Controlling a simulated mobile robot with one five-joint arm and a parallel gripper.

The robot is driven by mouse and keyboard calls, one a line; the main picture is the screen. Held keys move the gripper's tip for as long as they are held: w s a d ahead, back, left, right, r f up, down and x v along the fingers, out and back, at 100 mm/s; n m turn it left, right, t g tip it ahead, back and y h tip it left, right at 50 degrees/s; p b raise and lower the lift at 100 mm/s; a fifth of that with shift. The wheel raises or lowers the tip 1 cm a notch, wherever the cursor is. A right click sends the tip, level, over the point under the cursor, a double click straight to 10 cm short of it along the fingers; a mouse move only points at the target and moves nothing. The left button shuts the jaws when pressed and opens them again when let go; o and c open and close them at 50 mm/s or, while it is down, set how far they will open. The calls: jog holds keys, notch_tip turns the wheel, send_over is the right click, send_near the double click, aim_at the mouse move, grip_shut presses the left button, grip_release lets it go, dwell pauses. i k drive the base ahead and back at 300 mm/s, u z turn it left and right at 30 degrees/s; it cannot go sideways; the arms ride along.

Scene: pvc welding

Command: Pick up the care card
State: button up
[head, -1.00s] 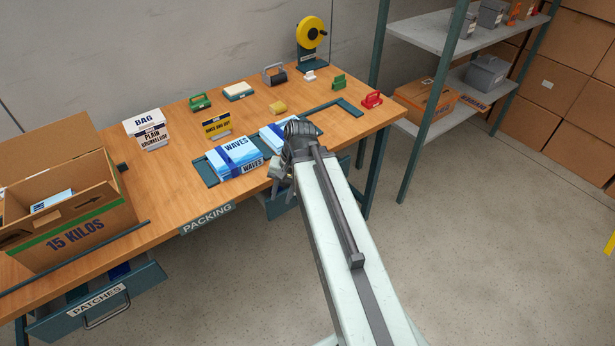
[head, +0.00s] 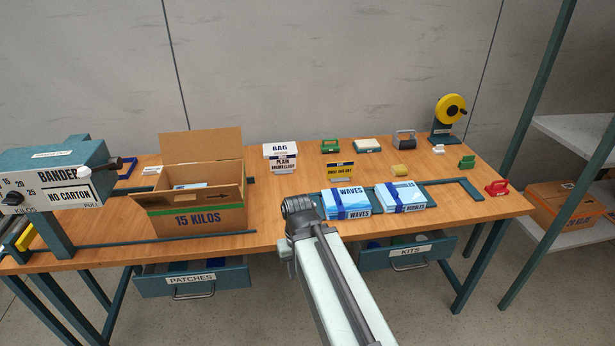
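No label that I can read says care card. A small yellow card (head: 340,172) with dark lettering, perhaps "rinse and dry", stands upright on the packing table (head: 275,220), behind the blue packs. It may be the care card, but I cannot be sure. My gripper (head: 291,243) is at the far end of my arm, over or just before the table's front edge, left of the blue "Waves" pack (head: 345,203). The arm's end hides its fingers, so I cannot tell if it is open or holds anything.
An open carton (head: 197,218) marked 15 kilos and a bander machine (head: 60,180) stand left. White "Bag" cards (head: 281,157) stand behind. A second blue pack (head: 401,197) lies right. The Patches drawer (head: 192,281) and Kits drawer (head: 408,252) stick out below.

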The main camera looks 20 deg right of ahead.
aim_at(340, 171)
jog(key=u, duration=3.15)
jog(key=k, duration=1.85)
jog(key=z, duration=1.3)
jog(key=i, duration=1.7)
jog(key=u, duration=0.05)
